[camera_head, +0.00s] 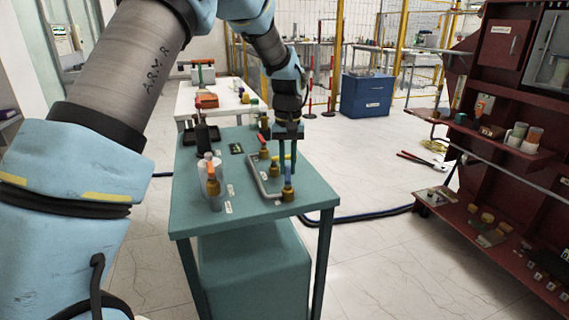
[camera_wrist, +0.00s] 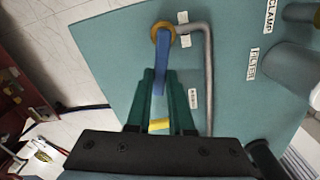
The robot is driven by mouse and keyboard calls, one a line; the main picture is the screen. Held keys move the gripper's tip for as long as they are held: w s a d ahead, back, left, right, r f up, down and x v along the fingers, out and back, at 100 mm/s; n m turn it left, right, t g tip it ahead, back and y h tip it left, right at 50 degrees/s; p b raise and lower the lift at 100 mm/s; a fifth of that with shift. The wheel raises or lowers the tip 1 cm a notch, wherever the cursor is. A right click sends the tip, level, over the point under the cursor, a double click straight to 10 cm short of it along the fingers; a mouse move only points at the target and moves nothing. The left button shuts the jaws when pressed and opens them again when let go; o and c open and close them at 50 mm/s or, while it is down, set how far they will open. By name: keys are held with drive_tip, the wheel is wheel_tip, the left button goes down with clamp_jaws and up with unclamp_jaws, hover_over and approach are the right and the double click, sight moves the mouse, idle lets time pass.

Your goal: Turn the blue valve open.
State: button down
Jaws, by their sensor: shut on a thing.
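The blue valve has a brass body (camera_head: 288,192) and stands near the front right of the green table (camera_head: 245,208). Its blue handle (camera_wrist: 165,62) shows in the wrist view, running from the brass collar (camera_wrist: 163,34) down between my fingers. My gripper (camera_head: 287,164) reaches down over the valve from above. In the wrist view my gripper (camera_wrist: 160,82) has its two green fingers on either side of the handle's end, shut on it. The end of the handle is partly hidden by the fingers.
A bent grey pipe (camera_head: 257,181) runs beside the valve. A dark red shelf unit (camera_head: 507,125) is at the right, with open floor between.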

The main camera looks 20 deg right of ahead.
drive_tip(key=m, duration=0.2)
drive_tip(key=d+m, duration=0.1)
drive_tip(key=shift+s+d+m+p, duration=0.15)
drive_tip(key=shift+s+m+p, duration=0.2)
drive_tip(key=shift+m, duration=0.05)
drive_tip(key=m, duration=0.1)
drive_tip(key=s+m, duration=0.1)
drive_tip(key=m, duration=0.1)
drive_tip(key=shift+s+d+m+p, duration=0.1)
drive_tip(key=shift+d+m+p, duration=0.2)
drive_tip(key=shift+d, duration=0.1)
drive_tip(key=m, duration=0.1)
drive_tip(key=s+m, duration=0.1)
drive_tip(key=shift+d+r+m, duration=0.1)
drive_tip(key=shift+d+m, duration=0.1)
drive_tip(key=shift+m, duration=0.2)
drive_tip(key=shift+s+d+m+p, duration=0.1)
drive_tip(key=shift+s+m+p, duration=0.3)
drive_tip(key=shift+m, duration=0.65)
drive_tip(key=shift+s+m+p, duration=0.25)
drive_tip(key=shift+s+m, duration=0.15)
drive_tip(key=shift+m, duration=0.65)
drive_tip(key=c, duration=0.8)
unclamp_jaws()
wheel_tip(320, 180, up, 11)
drive_tip(key=b, duration=0.2)
drive_tip(key=shift+f, duration=0.2)
